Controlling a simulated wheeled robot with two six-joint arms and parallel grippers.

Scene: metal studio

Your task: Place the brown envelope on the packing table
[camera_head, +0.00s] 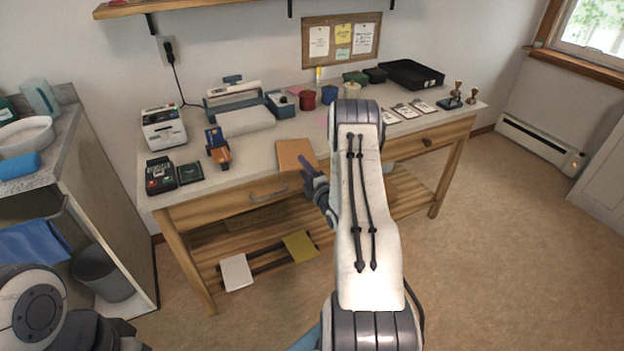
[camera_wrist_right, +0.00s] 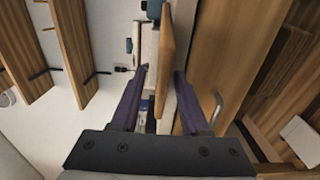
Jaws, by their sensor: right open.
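The brown envelope (camera_head: 294,154) lies flat on the packing table (camera_head: 240,150), at the front edge of its top. In the right wrist view a thin brown slab, seemingly the envelope (camera_wrist_right: 177,45), shows nearly edge-on between the fingers. My right gripper (camera_head: 313,177) is at the table's front edge, beside the envelope's near right corner. Its jaws (camera_wrist_right: 161,75) are open, one finger on each side of the slab; I cannot tell whether they touch it. My left arm's end (camera_head: 118,333) shows only partly at the bottom left, and its jaws are not clear.
A card reader (camera_head: 160,175), an orange holder (camera_head: 219,154), a label printer (camera_head: 163,128) and a large grey-white device (camera_head: 240,117) stand left of the envelope. Cups, cards and a black tray (camera_head: 411,74) are farther right. A drawer handle (camera_head: 268,193) sits below the edge.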

